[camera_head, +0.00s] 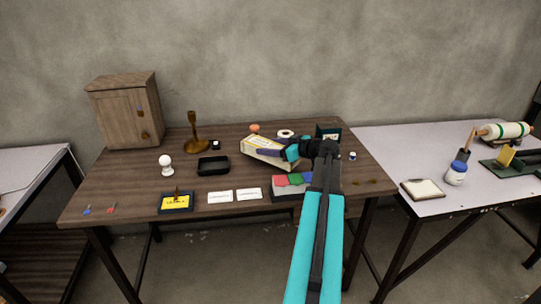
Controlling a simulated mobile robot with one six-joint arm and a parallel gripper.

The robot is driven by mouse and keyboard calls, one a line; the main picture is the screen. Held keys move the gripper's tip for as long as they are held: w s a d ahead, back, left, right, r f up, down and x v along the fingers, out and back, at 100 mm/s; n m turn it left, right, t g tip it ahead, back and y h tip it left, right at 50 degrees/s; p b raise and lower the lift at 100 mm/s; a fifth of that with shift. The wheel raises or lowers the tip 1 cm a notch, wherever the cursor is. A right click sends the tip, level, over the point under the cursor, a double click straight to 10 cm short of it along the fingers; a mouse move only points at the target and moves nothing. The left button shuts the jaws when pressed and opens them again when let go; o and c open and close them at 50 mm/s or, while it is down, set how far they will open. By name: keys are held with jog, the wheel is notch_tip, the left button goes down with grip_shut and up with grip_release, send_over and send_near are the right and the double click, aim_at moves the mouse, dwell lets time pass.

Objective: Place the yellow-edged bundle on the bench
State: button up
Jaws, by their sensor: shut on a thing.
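The yellow-edged bundle (254,145) is a pale block with yellowish edges, over the back middle of the brown wooden table (120,190). My gripper (264,153) reaches in from the right with its dark fingers shut on the bundle. The fingers hide part of it. I cannot tell whether the bundle touches the tabletop or is held just above it. A second, pale grey-topped table (375,145) stands to the right. Which of the tables is the bench is not clear from the picture.
A brass candlestick (193,135), a black tray (213,166) and a wooden cabinet (126,110) stand left of the bundle. A box of coloured pieces (285,195) and white cards (220,197) lie in front.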

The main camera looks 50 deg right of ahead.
dwell(0.3)
jog(key=shift+f, duration=1.85)
jog(key=shift+f, duration=0.2)
jog(key=o, duration=1.2)
jog(key=shift+o, duration=0.2)
jog(key=shift+r, duration=0.2)
jog(key=shift+s, duration=0.15)
jog(key=b+v, duration=0.1)
jog(key=v, duration=1.1)
